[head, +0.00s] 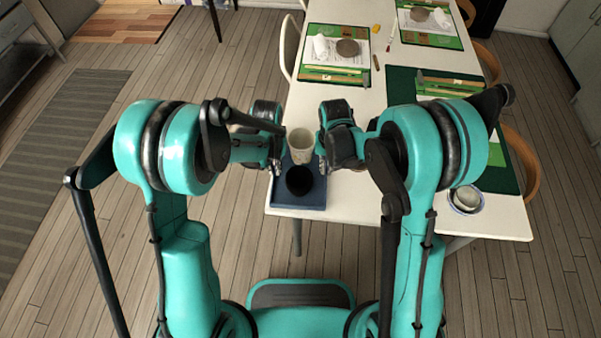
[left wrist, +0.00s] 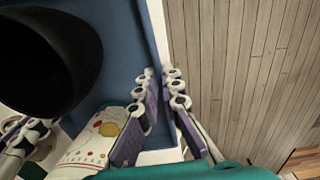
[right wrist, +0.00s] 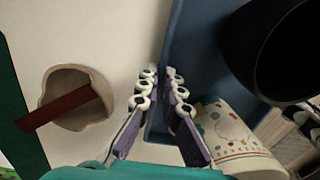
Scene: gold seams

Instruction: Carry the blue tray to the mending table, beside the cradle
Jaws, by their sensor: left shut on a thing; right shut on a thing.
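The blue tray (head: 312,199) is at the near left corner of the white table (head: 400,222). It also shows in both wrist views (left wrist: 125,50) (right wrist: 190,45). A pale patterned cup (head: 300,146) and a black round vessel (head: 299,181) stand on it. My left gripper (head: 276,168) is shut on the tray's left rim, and my right gripper (head: 325,168) is shut on its right rim. I cannot tell whether the tray touches the tabletop. I cannot clearly make out the cradle. A broken beige bowl (right wrist: 88,117) with a dark red strip across it lies right of the tray.
Green mats (head: 336,75) with papers and pale strips lie farther along the table. A small bowl (head: 467,199) stands near the front right edge. Chairs (head: 290,45) line the table's sides. Open wooden floor (head: 110,150) lies to the left.

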